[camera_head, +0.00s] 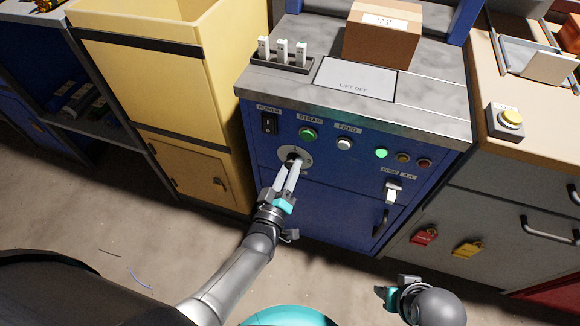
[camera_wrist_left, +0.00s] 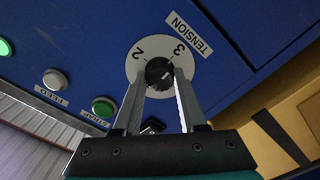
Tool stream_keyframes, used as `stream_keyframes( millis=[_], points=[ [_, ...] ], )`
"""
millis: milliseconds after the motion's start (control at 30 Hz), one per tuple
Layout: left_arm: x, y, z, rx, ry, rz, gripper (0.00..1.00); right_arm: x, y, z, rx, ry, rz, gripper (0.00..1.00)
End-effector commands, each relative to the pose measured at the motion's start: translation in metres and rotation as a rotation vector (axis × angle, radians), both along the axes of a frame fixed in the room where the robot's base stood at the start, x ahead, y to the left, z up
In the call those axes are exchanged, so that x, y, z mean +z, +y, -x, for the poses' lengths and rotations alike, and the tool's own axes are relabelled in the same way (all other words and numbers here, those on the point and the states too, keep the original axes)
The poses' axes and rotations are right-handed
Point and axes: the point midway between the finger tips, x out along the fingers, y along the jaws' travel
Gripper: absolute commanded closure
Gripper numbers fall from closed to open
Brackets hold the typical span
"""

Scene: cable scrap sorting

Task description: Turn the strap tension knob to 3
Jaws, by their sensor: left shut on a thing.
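The black tension knob (camera_wrist_left: 158,72) sits in a round white dial (camera_wrist_left: 134,69) on the blue machine front. In the left wrist view the dial shows a 2 and a 3, with a TENSION label (camera_wrist_left: 189,34) by the 3. I cannot tell for sure which number the knob's pale mark points to. My left gripper (camera_head: 292,164) is shut on the knob, one finger on each side; it also shows in the left wrist view (camera_wrist_left: 160,84). In the head view the fingers partly hide the knob and dial. My right gripper (camera_head: 391,291) hangs low at the bottom right, away from the machine.
Above the dial are a black power switch (camera_head: 269,123), a green STRAP button (camera_head: 308,134) and a white FEED button (camera_head: 344,143). A cardboard box (camera_head: 382,38) and a LIFT OFF plate (camera_head: 353,80) are on top. A yellow bin (camera_head: 150,75) stands left.

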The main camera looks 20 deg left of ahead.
Motion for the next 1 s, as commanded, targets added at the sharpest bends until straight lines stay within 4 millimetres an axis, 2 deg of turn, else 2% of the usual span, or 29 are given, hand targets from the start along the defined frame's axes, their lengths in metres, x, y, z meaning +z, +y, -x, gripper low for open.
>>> stream_keyframes(
  millis=[467,500,733,1000],
  points=[
    [-0.0005,0.0004,0.0004,0.001,0.0,-0.016,1.0,-0.0016,0.0006,0.0,0.0,0.0,-0.001,0.5],
    [-0.0005,0.0004,0.0004,0.001,0.0,-0.016,0.56,-0.0015,0.0006,-0.0001,0.0,0.0,-0.001,0.5],
    [-0.0003,0.0003,0.0003,0.001,0.0,-0.014,0.3,-0.0014,0.0005,-0.0005,0.0,0.0,-0.001,0.5],
    [-0.0001,0.0002,0.0008,0.0,0.0,-0.013,0.29,-0.001,0.0003,-0.0004,0.0,0.001,-0.001,0.5]
  ],
)
